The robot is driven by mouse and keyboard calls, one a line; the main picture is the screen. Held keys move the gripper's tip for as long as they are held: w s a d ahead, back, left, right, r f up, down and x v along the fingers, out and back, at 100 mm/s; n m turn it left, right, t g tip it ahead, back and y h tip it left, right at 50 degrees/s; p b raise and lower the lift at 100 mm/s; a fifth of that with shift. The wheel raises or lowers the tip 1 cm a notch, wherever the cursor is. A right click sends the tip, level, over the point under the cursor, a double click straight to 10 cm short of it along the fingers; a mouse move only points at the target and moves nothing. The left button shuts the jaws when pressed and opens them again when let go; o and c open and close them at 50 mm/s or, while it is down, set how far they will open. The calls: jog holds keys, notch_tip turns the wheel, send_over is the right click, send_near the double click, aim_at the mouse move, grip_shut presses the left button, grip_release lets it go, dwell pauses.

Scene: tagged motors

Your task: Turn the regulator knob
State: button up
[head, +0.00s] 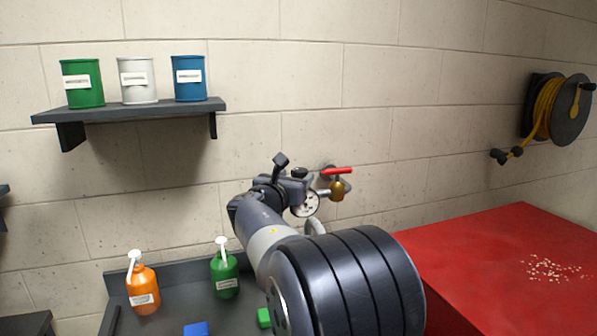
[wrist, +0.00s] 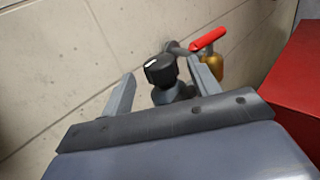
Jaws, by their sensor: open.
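The black regulator knob (wrist: 160,69) with a white mark sits on a grey body in the wrist view. It lies between and just beyond the two fingers of my open gripper (wrist: 159,85), with gaps on both sides. In the head view, the knob (head: 299,172) is small and partly hidden among my wrist and the fittings. My gripper (head: 287,167) is close to it there. A pressure gauge (head: 306,204) shows below the knob in the head view.
A red lever (wrist: 208,39) on a brass valve (wrist: 214,65) is close to the right finger. The wall is on the left. A red cabinet (head: 480,260) stands right. An orange bottle (head: 143,290) and a green bottle (head: 225,275) stand on the grey bench below.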

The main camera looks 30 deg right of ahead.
aim_at(296, 175)
jog(key=shift+x, duration=1.85)
jog(key=shift+c, duration=0.6)
jog(key=c, duration=0.8)
jog(key=shift+r+m+g+h+p, duration=0.15)
jog(key=shift+m+g+h+p, duration=0.25)
jog(key=shift+p, duration=0.45)
jog(key=shift+c, duration=0.2)
jog(key=shift+m+g, duration=0.4)
jog(key=shift+g, duration=0.3)
jog(key=o, duration=1)
jog(key=shift+c, duration=0.2)
